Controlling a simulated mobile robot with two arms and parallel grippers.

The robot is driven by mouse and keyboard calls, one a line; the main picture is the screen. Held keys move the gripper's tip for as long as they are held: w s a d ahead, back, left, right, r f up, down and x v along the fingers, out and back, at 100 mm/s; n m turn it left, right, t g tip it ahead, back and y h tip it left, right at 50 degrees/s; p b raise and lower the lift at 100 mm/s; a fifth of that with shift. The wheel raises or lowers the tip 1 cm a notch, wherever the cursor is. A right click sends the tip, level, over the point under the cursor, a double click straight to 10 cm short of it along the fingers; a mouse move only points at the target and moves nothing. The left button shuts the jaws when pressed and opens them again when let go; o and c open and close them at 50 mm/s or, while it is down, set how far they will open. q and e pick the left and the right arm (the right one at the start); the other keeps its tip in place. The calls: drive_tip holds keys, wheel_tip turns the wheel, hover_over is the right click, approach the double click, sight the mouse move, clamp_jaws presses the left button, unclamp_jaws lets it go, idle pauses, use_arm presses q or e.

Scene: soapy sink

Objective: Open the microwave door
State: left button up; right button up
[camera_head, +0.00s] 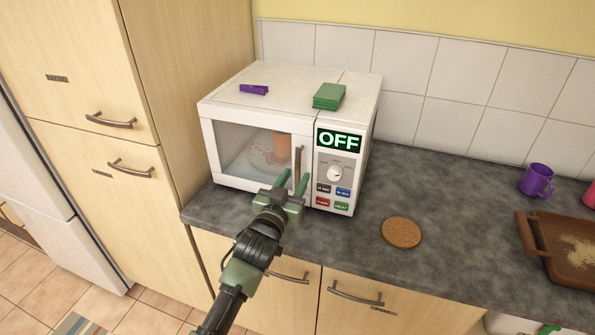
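The white microwave (222,105) stands on the dark counter against the tiled wall. Its door (240,150) is shut, and the display reads OFF. The door handle (298,157) is a vertical bar at the door's right edge. My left gripper (292,180) is in front of the handle's lower part. Its two green fingers are apart and point toward the door, one on each side of the handle's line. I cannot tell whether they touch the handle. An orange-brown object (282,145) shows through the door window. My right gripper is not in view.
A green block (329,96) and a purple item (254,90) lie on top of the microwave. A round cork coaster (401,232), a purple mug (537,180) and a brown tray (534,237) are to the right. A tall wooden cabinet (190,80) borders the microwave's left.

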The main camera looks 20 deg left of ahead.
use_arm(q)
drive_tip(key=shift+w, duration=1.2)
clamp_jaws()
idle(0.6)
